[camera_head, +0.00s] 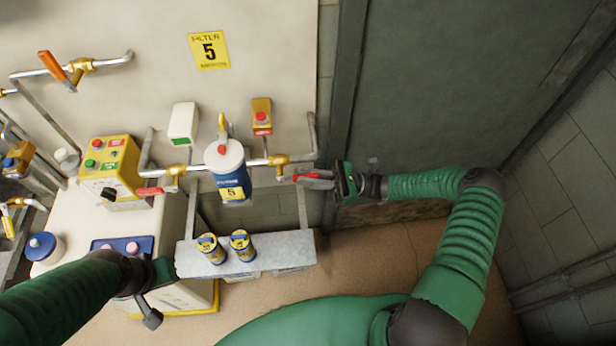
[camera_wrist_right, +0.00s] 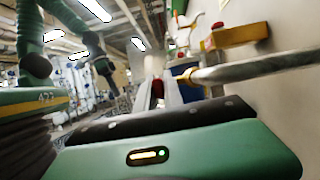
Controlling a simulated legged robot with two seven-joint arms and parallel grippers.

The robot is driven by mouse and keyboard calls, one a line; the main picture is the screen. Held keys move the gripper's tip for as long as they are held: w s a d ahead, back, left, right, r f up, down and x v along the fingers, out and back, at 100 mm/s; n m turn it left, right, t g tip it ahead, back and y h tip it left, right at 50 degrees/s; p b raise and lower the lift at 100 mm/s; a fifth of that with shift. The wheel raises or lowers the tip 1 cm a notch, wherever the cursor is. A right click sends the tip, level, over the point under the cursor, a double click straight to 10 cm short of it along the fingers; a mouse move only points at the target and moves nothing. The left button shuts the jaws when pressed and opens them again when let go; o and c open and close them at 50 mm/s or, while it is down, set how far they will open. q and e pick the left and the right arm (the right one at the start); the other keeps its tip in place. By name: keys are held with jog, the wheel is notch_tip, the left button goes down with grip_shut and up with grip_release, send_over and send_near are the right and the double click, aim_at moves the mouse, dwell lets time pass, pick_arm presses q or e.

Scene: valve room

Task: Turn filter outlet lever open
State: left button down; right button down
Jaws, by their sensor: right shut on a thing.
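The filter (camera_head: 226,188) is a white and blue canister labelled 5, hung on a pipe on the wall. To its right is the brass outlet valve (camera_head: 279,160), also seen in the right wrist view (camera_wrist_right: 188,78). Its red lever (camera_head: 298,178) points right, to my right gripper (camera_head: 308,180). That gripper is shut on the lever's end, and its fingers partly hide it. In the right wrist view red shows between the fingers (camera_wrist_right: 166,92). My left gripper (camera_head: 151,312) hangs low at left, away from the filter; its finger gap is unclear.
Left of the filter is another red lever (camera_head: 152,191). A grey shelf (camera_head: 190,260) below holds two small canisters (camera_head: 241,246). A yellow button box (camera_head: 112,168) and a red-button box (camera_head: 262,117) are near. A dark door panel (camera_head: 430,90) is at right.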

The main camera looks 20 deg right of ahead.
jog(key=shift+f, duration=0.3)
jog(key=c, duration=1.7)
grip_release()
jog(key=shift+o, duration=1.2)
jog(key=shift+w, duration=0.1)
jog(key=shift+d, duration=0.15)
jog(key=b+v, duration=0.4)
jog(key=v, duration=1.2)
jog(key=shift+s+d, duration=0.2)
jog(key=shift+d, duration=0.2)
